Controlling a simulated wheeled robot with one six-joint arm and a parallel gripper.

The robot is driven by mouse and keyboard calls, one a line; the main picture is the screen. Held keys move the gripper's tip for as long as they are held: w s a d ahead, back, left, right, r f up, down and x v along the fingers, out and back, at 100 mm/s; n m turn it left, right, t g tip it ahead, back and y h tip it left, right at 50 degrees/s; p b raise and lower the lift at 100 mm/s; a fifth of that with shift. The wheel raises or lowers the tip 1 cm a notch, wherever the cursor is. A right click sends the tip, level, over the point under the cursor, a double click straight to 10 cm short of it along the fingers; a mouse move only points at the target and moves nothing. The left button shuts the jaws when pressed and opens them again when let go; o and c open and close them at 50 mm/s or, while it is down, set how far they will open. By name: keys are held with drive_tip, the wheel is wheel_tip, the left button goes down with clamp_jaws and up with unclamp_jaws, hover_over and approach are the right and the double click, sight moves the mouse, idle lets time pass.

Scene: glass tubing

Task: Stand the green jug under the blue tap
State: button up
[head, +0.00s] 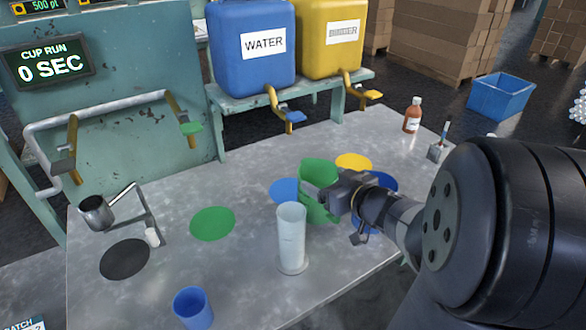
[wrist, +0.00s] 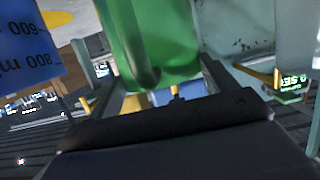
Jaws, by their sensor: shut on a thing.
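The green jug (head: 316,200) is upright, just right of the blue disc (head: 281,190) on the bench, overlapping its right part in the head view. I cannot tell whether its base touches the bench. My gripper (head: 338,192) is shut on the jug from the right. In the wrist view the green jug (wrist: 160,40) stands between the two fingers (wrist: 158,85). The blue tap (head: 293,115) hangs from the blue WATER tank (head: 257,65), above and behind the jug to the left.
A clear measuring cylinder (head: 291,245) stands close in front of the jug. A blue jug (head: 384,181) is behind my gripper. The yellow disc (head: 354,162) lies behind, the green disc (head: 212,223) left. A blue cup (head: 192,308) is at the front; a metal pot (head: 96,212) is far left.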

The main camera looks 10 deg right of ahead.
drive_tip(key=b+x, duration=0.3)
drive_tip(key=x, duration=1.1)
drive_tip(key=shift+r, duration=0.35)
drive_tip(key=shift+w, duration=0.1)
drive_tip(key=shift+f, duration=0.25)
drive_tip(key=o, duration=1.4)
drive_tip(key=shift+r, duration=0.1)
drive_tip(key=p, duration=0.3)
approach(309, 167)
drive_tip(key=x, duration=0.5)
drive_tip(key=shift+s+d+r, duration=0.1)
drive_tip(key=shift+s, duration=0.55)
